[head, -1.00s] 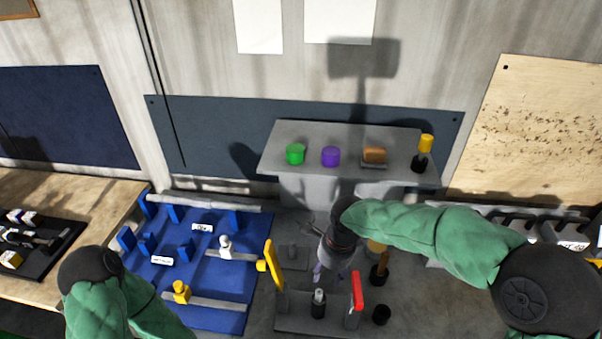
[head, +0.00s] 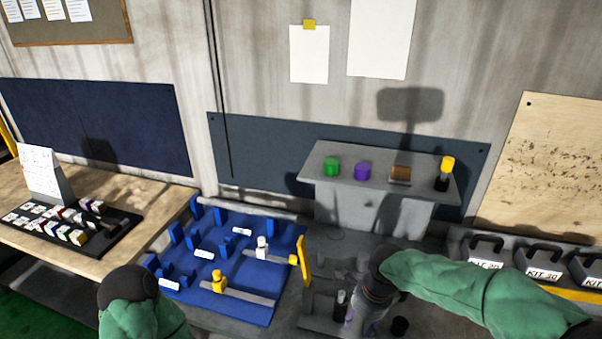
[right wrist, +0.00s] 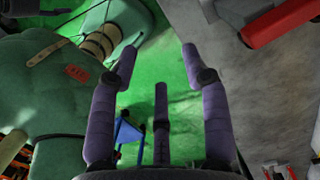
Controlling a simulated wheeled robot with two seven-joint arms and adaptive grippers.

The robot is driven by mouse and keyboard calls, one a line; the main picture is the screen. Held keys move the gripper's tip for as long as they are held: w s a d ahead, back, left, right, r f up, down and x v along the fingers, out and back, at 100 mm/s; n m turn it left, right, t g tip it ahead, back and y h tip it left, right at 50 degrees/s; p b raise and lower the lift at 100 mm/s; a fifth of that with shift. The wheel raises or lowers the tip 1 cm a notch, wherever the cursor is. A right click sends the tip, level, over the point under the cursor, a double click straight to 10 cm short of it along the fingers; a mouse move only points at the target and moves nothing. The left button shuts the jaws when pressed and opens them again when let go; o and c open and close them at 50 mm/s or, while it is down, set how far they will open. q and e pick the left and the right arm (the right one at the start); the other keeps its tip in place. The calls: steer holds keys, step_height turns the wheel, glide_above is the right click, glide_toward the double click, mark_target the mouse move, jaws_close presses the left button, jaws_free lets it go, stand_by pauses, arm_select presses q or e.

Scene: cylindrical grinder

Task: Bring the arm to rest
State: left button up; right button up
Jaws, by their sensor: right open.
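My right arm, in a green sleeve, comes in from the right in the head view. Its purple-fingered gripper (head: 358,318) hangs low over the grey fixture (head: 318,318), largely covered by my wrist. In the right wrist view the fingers (right wrist: 158,62) are spread with nothing between them, above green floor and beside a grey surface. My left arm shows only as a green sleeve with a dark joint at the lower left of the head view; its gripper is out of view.
A yellow lever (head: 303,260) stands by the fixture. A red handle (right wrist: 285,20) shows in the right wrist view. A blue mat (head: 240,305) with blocks lies left. Behind, a grey shelf (head: 335,152) carries green, purple, brown and yellow-black items. Kit cases (head: 540,268) stand right.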

steer(key=s+a+f+n+y+b, duration=0.15)
steer(key=f+n, duration=0.35)
steer(key=f, duration=0.5)
steer(key=s+a+f+n+y+b, duration=0.15)
steer(key=f+n, duration=0.25)
steer(key=f, duration=0.6)
steer(key=s+a+f+n+b, duration=0.1)
steer(key=s+f+n+b, duration=0.1)
steer(key=s+f+n, duration=0.8)
step_height(320, 180, down, 6)
steer(key=shift+s+a+r, duration=0.25)
steer(key=shift+s+a, duration=0.05)
steer(key=shift+s, duration=0.8)
steer(key=shift+c, duration=0.8)
